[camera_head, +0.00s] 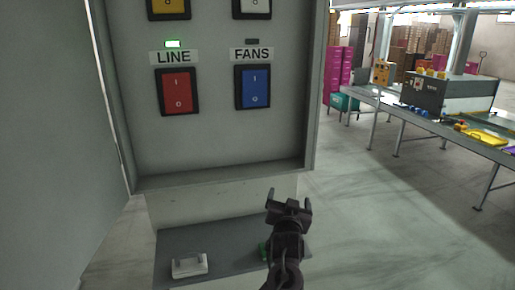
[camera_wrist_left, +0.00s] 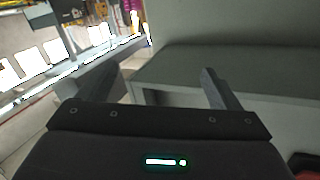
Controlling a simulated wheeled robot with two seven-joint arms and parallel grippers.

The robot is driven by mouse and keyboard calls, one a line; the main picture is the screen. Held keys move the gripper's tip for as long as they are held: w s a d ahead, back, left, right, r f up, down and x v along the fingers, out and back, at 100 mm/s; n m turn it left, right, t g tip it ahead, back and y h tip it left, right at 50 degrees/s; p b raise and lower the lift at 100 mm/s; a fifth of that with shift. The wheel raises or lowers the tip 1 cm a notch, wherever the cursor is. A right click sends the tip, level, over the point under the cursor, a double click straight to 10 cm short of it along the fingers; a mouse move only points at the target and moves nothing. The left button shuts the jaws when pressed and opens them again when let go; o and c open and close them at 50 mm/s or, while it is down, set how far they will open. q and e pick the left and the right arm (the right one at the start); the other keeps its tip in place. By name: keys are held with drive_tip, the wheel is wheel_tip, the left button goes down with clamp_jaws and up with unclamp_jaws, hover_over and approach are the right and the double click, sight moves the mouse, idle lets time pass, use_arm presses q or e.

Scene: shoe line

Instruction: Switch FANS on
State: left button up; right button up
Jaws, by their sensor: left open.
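The blue FANS rocker switch (camera_head: 254,87) is on the grey panel in the head view, below its FANS label (camera_head: 251,54). The small lamp (camera_head: 252,42) above that label is dark. My left gripper (camera_head: 290,194) is open and empty, below and a little right of the FANS switch, apart from the panel. In the left wrist view its two fingers (camera_wrist_left: 158,88) are spread with nothing between them. My right gripper shows in neither view.
The red LINE switch (camera_head: 178,91) is left of FANS, with a lit green lamp (camera_head: 173,43). A grey ledge (camera_head: 222,241) lies below with a white object (camera_head: 189,265). A long bench (camera_head: 410,118) stands at right.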

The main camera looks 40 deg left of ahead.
use_arm(q)
drive_tip(key=s+a+r+n+t+y+p, duration=0.1)
drive_tip(key=a+r+n+y, duration=0.1)
drive_tip(key=r, duration=0.7)
drive_tip(key=s+a+r+n+y, duration=0.1)
drive_tip(key=r+n+y, duration=0.1)
drive_tip(key=r, duration=0.6)
drive_tip(key=n+g+y, duration=0.2)
drive_tip(key=n+y, duration=0.1)
drive_tip(key=y, duration=0.2)
approach(255, 91)
drive_tip(key=shift+y, duration=0.3)
drive_tip(key=p+x, duration=0.4)
drive_tip(key=x, duration=0.2)
drive_tip(key=shift+w+a+r, duration=0.1)
drive_tip(key=shift+w+a, duration=0.15)
drive_tip(key=shift+a, duration=0.05)
drive_tip(key=shift+w+a, duration=0.3)
drive_tip(key=shift+w, duration=0.1)
drive_tip(key=shift+c, duration=0.2)
